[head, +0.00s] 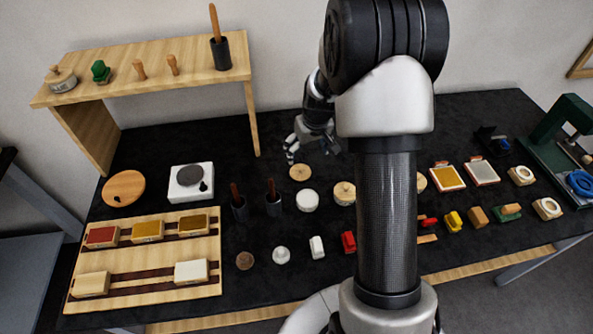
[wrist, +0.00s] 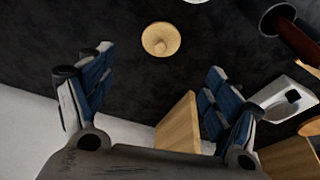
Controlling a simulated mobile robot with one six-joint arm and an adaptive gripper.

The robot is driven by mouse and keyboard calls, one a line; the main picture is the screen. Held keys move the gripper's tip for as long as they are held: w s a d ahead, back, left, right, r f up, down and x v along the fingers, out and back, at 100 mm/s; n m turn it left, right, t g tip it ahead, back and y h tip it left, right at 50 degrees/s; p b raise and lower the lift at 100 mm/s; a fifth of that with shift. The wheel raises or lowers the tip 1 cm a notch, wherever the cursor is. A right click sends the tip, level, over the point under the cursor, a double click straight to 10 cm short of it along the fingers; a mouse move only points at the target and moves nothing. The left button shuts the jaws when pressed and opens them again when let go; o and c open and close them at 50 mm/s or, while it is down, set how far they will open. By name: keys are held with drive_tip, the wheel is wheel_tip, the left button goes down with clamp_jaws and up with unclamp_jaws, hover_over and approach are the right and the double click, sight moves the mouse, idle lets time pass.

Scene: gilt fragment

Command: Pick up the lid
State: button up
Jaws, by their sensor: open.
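A round, light wooden lid (head: 300,172) with a small raised centre lies on the black table, just in front of my gripper (head: 309,152) in the head view. In the wrist view the lid (wrist: 161,39) shows whole near the top, beyond and between the spread fingers of my gripper (wrist: 160,62). My gripper is open and empty, above the table and apart from the lid. Nothing covers the lid. I cannot tell the exact height of the fingers above it.
A white round piece (head: 307,201) and a wooden round box (head: 344,192) stand close in front of the lid. Dark cups with brown handles (head: 273,205) are to the left. A wooden shelf (head: 150,72) stands behind left.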

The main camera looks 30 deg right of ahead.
sight(300, 167)
drive_tip(key=b+x, duration=0.1)
drive_tip(key=x, duration=0.7)
drive_tip(key=shift+w+b+x, duration=0.2)
drive_tip(key=shift+b+x, duration=0.35)
drive_tip(key=shift+x, duration=0.8)
drive_tip(key=shift+w+b+x, duration=0.15)
drive_tip(key=shift+b+x, duration=0.35)
drive_tip(key=shift+x, duration=0.85)
drive_tip(key=shift+r, duration=0.1)
drive_tip(key=shift+c, duration=0.4)
drive_tip(key=c, duration=0.9)
